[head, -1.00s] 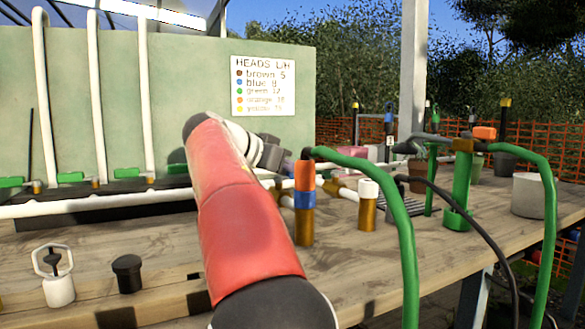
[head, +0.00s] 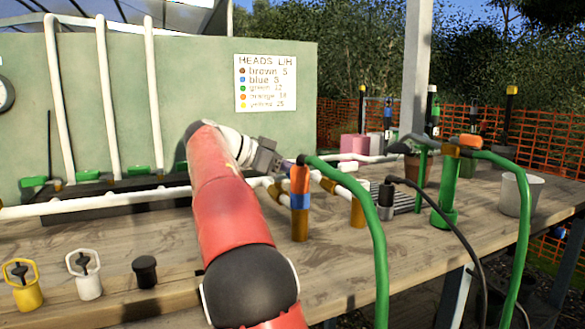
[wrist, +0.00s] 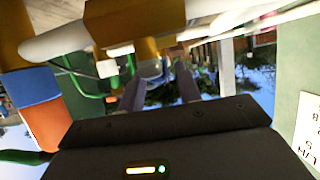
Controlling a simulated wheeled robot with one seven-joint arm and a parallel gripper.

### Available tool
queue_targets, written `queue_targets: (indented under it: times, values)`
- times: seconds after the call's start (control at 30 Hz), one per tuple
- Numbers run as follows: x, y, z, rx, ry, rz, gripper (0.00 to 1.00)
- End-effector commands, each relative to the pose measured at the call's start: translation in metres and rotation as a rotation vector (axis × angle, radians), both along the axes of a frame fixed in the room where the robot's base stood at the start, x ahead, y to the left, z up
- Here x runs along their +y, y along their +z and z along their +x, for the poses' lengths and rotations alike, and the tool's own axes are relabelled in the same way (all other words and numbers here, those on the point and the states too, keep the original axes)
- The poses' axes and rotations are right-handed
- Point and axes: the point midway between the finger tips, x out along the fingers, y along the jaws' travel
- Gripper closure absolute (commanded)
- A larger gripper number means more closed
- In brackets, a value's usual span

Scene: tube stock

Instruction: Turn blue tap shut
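A brass post with a blue band (head: 300,201) and an orange top stands on the bench, a green hose at its head. The blue band also shows at the left of the wrist view (wrist: 35,88). I cannot make out a blue tap handle for certain; my arm and gripper may hide it. My gripper (head: 284,165) is close behind the post's top in the head view. In the wrist view my gripper (wrist: 160,78) has its two fingers apart, with brass pipework (wrist: 130,22) just beyond. I see nothing held, and cannot tell whether the fingers touch anything.
White pipes (head: 110,205) run along the bench, with green taps (head: 138,171) behind. Green hoses (head: 375,240) arch at the right. Yellow (head: 22,290), white (head: 86,280) and black (head: 145,272) fittings stand in front. A notice (head: 266,83) hangs on the panel.

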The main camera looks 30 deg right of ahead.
Motion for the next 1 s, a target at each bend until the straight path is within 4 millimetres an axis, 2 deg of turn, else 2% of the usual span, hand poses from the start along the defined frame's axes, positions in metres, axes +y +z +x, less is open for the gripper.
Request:
queue_targets:
  times: [0.37,0.73,1.0]
  values:
    - [0.005,0.002,0.001,0.0,0.002,0.001,0.62]
    - [0.058,0.025,0.012,-0.001,0.004,0.0,0.62]
    - [0.071,0.03,0.014,0.0,0.001,0.001,0.62]
